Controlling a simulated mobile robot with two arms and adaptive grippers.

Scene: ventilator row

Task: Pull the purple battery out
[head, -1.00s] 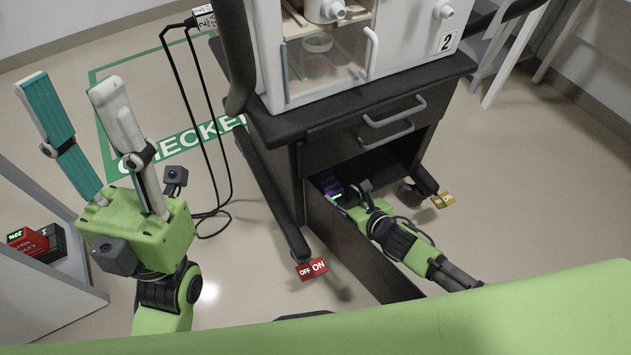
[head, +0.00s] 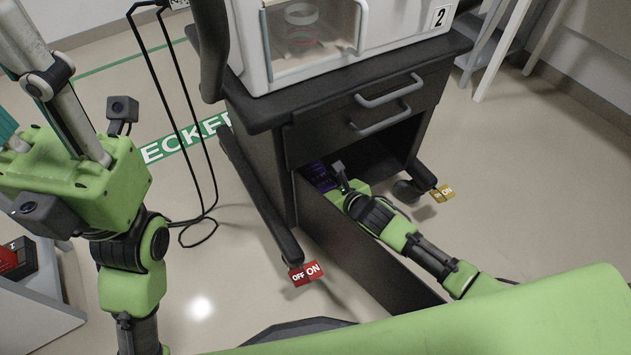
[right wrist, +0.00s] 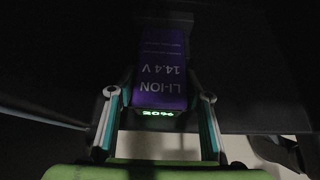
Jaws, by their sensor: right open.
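The purple battery (right wrist: 160,75), marked LI-ION 14.4 V, lies in the dark space low in the cart and also shows in the head view (head: 318,176). Its near end has a lit green 20% display. My right gripper (right wrist: 159,98) is open, its two fingers on either side of the battery's near end; I cannot tell whether they touch it. In the head view the right gripper (head: 334,184) reaches into the opening and partly hides the battery. My left gripper (head: 22,75) is raised at the left edge, fingers apart and empty, partly cut off.
The dark cart (head: 290,118) carries a white ventilator (head: 340,75). A long dark panel (head: 350,240) stands left of my right arm. A red OFF/ON tag (head: 305,274) and a yellow tag (head: 442,193) sit at the cart's feet. Black cables hang at the left.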

